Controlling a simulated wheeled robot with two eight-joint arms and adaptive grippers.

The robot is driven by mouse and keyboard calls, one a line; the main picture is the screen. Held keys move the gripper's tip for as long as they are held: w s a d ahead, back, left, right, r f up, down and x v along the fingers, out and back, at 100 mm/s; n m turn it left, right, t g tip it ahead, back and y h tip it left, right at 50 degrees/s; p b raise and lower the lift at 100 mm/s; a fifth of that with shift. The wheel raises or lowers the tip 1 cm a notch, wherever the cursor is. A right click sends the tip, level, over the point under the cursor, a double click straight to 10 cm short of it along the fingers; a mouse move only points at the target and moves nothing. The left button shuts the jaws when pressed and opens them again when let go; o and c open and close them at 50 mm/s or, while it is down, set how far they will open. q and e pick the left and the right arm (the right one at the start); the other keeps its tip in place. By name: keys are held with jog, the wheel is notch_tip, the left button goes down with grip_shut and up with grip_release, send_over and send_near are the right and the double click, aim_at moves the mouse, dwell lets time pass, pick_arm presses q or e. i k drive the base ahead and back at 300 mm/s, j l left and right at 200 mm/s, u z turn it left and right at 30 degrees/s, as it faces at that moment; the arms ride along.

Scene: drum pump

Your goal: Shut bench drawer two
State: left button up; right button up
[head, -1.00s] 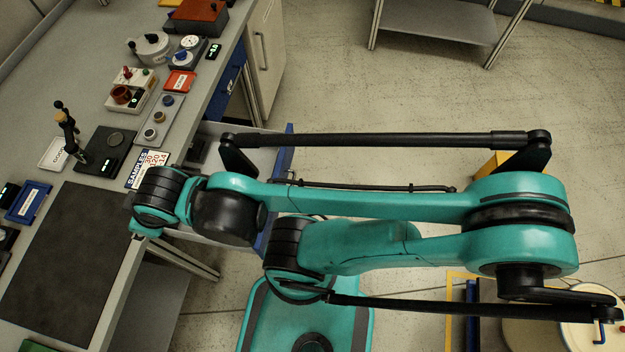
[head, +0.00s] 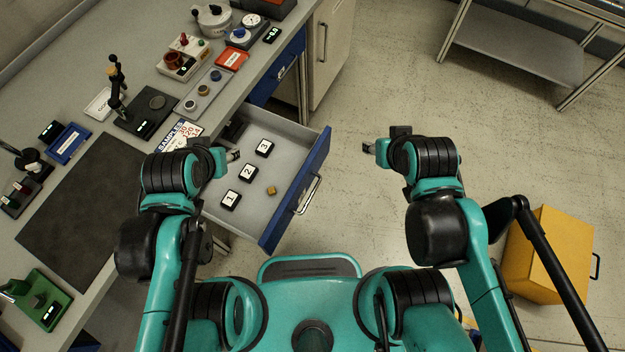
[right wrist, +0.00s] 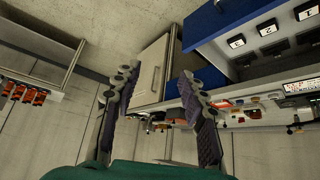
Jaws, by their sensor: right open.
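The open bench drawer (head: 252,214) juts out from the bench, with a blue front (head: 318,172) and a metal handle (head: 310,195). Inside it lie blocks numbered 1 (head: 231,199), 2 (head: 250,172) and 3 (head: 264,148), and a small brown cube (head: 272,190). The drawer also shows at the upper right of the right wrist view (right wrist: 225,20). My left gripper (head: 235,155) is over the drawer's bench-side part; its jaw state is unclear. My right gripper (head: 368,147) is open and empty, to the right of the drawer front and apart from it. Its spread fingers show in the right wrist view (right wrist: 155,95).
A closed blue drawer (head: 290,62) and a pale cabinet door (head: 325,50) are farther along the bench. Instruments and a dark mat (head: 80,210) cover the bench top. A yellow box (head: 548,255) stands on the floor at right. The floor beyond the drawer is clear.

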aim_at(297, 156)
jog(key=k+j+z, duration=0.1)
jog(key=j, duration=0.25)
jog(key=k+j+z, duration=0.15)
jog(key=j, duration=0.2)
jog(key=k+j+z, duration=0.1)
jog(key=j, duration=0.25)
jog(key=k+j+z, duration=0.15)
jog(key=k+j, duration=0.15)
